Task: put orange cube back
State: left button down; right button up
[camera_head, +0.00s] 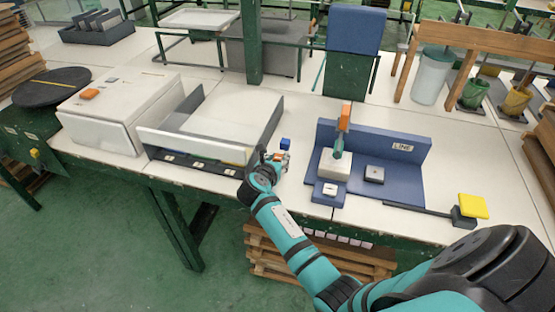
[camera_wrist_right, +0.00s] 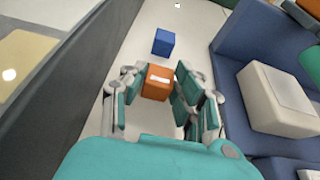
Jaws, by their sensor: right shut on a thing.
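The orange cube (camera_wrist_right: 157,82) shows between the fingers of my right gripper (camera_wrist_right: 160,90) in the right wrist view, with a small white mark on it. My right gripper is shut on this cube. In the head view my right gripper (camera_head: 275,162) is over the white table, just right of the open drawer box (camera_head: 231,110); the cube is small and mostly hidden by the fingers there. A blue cube (camera_head: 285,143) stands on the table just beyond the gripper; it also shows in the right wrist view (camera_wrist_right: 163,42). My left gripper is not in view.
A blue fixture marked LINE (camera_head: 405,150) with a white block (camera_head: 334,165) stands to the right. A white box (camera_head: 118,112) with an orange piece (camera_head: 89,93) on top is at the left. A yellow square (camera_head: 473,205) lies at the far right.

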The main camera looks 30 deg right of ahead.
jog(key=o, duration=0.9)
jog(key=shift+f, duration=0.1)
jog(key=shift+o, duration=0.2)
jog(key=shift+s+a+r, duration=0.15)
jog(key=shift+r, duration=0.1)
jog(key=p+v, duration=0.1)
jog(key=v, duration=1)
jog(key=shift+s+a+r, duration=0.15)
jog(key=shift+s+a, duration=0.05)
